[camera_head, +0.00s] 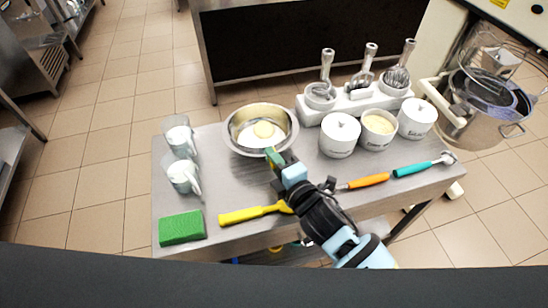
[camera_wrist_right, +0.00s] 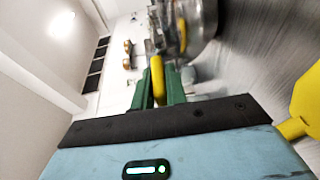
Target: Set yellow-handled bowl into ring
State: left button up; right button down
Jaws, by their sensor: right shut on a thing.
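A shiny steel bowl (camera_head: 261,128) with a pale yellow round patch inside is on the steel table. My right gripper (camera_head: 273,157) is at its near rim. In the right wrist view the green fingers (camera_wrist_right: 158,82) are shut on the bowl's yellow handle (camera_wrist_right: 158,75), and the bowl's steel side (camera_wrist_right: 203,15) shows beyond them. The bowl looks level and seems to rest on the table; a small gap underneath cannot be ruled out. A round clear-and-metal fixture (camera_head: 490,93) with pale side arms is on the machine at far right; it may hold the ring. My left gripper is out of view.
White tubs (camera_head: 340,135) and a white utensil holder (camera_head: 358,103) stand right of the bowl. Clear pitchers (camera_head: 182,176) and a green sponge (camera_head: 182,228) are at left. Yellow (camera_head: 250,213), orange (camera_head: 368,181) and teal (camera_head: 417,168) handled tools lie in front.

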jog(key=shift+s+d+f, duration=0.1)
jog(key=shift+s+f, duration=0.05)
jog(key=shift+f, duration=0.7)
jog(key=c, duration=1.3)
grip_release()
jog(key=shift+w, duration=0.2)
jog(key=shift+v, duration=3.95)
jog(key=shift+r, duration=0.15)
